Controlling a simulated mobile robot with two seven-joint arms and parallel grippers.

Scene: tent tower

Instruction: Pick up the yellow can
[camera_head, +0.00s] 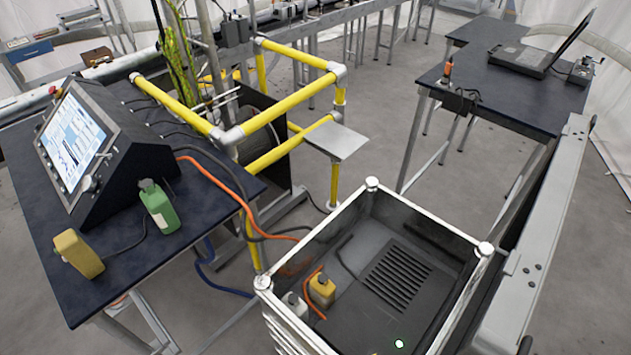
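An orange cable lies beside this second can. Neither of my grippers shows in the head view, so I cannot see whether they are open or shut.
A pale can (296,305) is in the crate. Orange and dark cables run from the table toward the crate. Yellow railings (285,110) stand behind. Another dark table (500,90) holds a laptop.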

